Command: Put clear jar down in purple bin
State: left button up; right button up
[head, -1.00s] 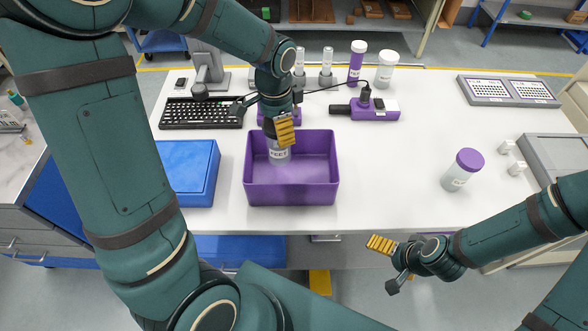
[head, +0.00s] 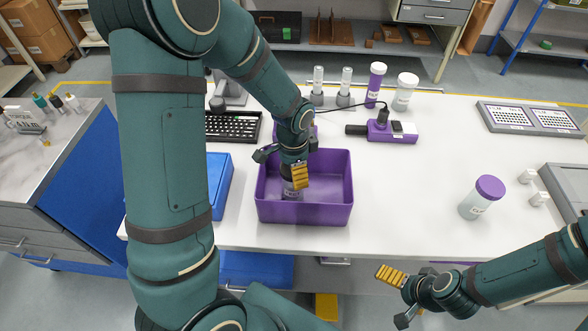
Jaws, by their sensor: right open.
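The clear jar (head: 291,192) with a dark-lettered label is inside the purple bin (head: 305,214), towards its left side. My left gripper (head: 298,178) reaches down into the bin from above and is closed around the jar's upper part. Its yellow finger pad shows in front of the jar, while the other finger and the jar's top are mostly hidden. I cannot tell whether the jar touches the bin floor. My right gripper (head: 396,296) is open and empty, off the table's front edge at lower right.
A purple-lidded jar (head: 483,198) stands on the white table at right. A blue box (head: 218,184) sits left of the bin.

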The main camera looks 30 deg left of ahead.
pick_arm(q)
jog(key=shift+f, duration=0.1)
jog(key=o, duration=1.2)
jog(key=shift+o, duration=0.2)
notch_tip(320, 180, up, 12)
jog(key=p, duration=0.2)
